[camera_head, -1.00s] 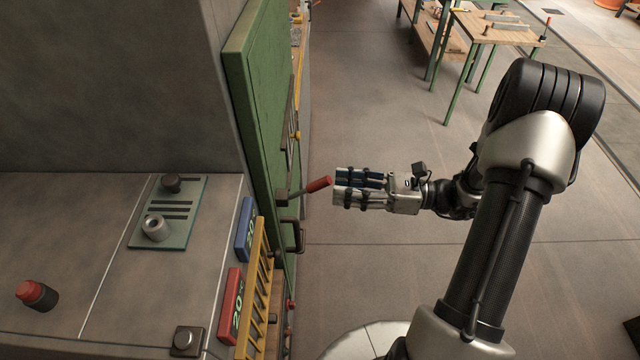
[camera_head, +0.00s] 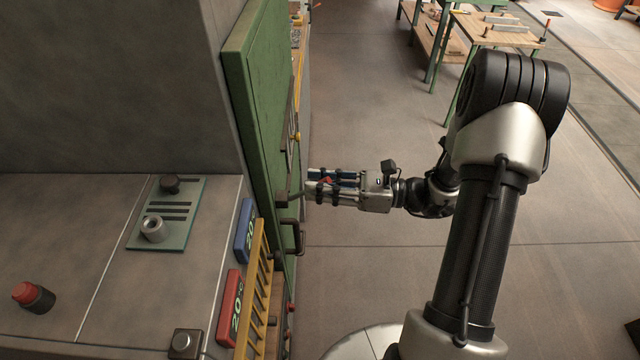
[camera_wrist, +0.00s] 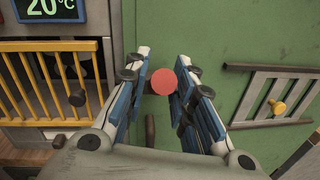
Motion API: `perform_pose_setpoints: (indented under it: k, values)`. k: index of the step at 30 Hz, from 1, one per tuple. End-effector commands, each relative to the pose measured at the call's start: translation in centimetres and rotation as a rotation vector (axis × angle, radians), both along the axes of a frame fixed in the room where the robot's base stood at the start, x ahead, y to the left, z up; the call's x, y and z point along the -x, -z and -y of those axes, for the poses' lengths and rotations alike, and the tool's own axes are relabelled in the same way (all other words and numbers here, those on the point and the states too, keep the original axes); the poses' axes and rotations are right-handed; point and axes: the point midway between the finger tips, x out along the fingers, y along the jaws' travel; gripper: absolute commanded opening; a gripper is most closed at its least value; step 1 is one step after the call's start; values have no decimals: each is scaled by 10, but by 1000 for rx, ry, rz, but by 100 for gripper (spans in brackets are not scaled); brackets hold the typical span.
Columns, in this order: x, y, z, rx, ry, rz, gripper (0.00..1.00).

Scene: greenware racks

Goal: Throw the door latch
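The green door (camera_head: 258,110) stands upright on the left in the head view and fills much of the wrist view (camera_wrist: 200,30). Its latch lever has a red grip (camera_wrist: 162,81), seen end-on in the wrist view. My gripper (camera_head: 312,184) points left at the door in the head view, its fingers reaching around the red grip. In the wrist view my gripper (camera_wrist: 163,68) is open, with one finger on each side of the grip.
A dark door handle (camera_head: 297,237) is just below the lever. A yellow guard rail (camera_head: 254,290) and a red display (camera_head: 230,306) are on the cabinet front nearby. A slotted vent with a yellow knob (camera_wrist: 278,107) is on the door. The floor (camera_head: 370,120) beside the door is clear.

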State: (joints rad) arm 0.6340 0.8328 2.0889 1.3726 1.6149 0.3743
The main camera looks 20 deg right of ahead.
Motion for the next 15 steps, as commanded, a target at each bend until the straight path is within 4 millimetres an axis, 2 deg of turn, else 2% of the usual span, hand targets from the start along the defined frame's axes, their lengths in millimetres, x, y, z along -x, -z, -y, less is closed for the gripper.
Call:
perform_pose_setpoints:
  k: [9, 15]
  values:
    - [0, 0, 0, 0, 0, 0, 0]
    - [0, 0, 0, 0, 0, 0, 0]
